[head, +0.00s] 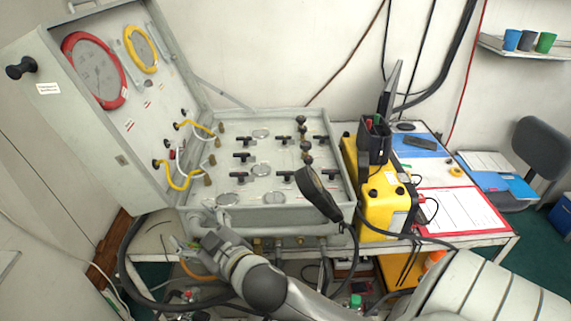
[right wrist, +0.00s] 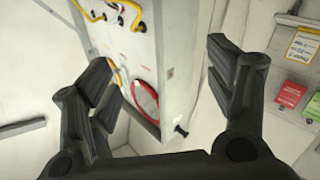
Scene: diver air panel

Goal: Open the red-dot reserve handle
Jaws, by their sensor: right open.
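The open air panel case (head: 225,205) sits on a bench, its lid (head: 75,165) raised at the left. Several black T-shaped handles stand on the panel face, among them a front middle one (head: 285,176) and a back left one (head: 244,140). I cannot tell which handle bears a red dot; the dot is too small to make out. My right gripper (head: 203,232) is at the case's front left corner, below the handles and apart from them. In the right wrist view its fingers (right wrist: 160,75) are spread and empty, with the lid's red-ringed gauge (right wrist: 145,98) beyond. My left gripper is not in view.
A black handset (head: 318,192) hangs over the case's front right. A yellow box (head: 388,205) and a red-edged clipboard (head: 460,212) lie to the right. Yellow hoses (head: 180,180) loop off the lid. Cables hang below the bench.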

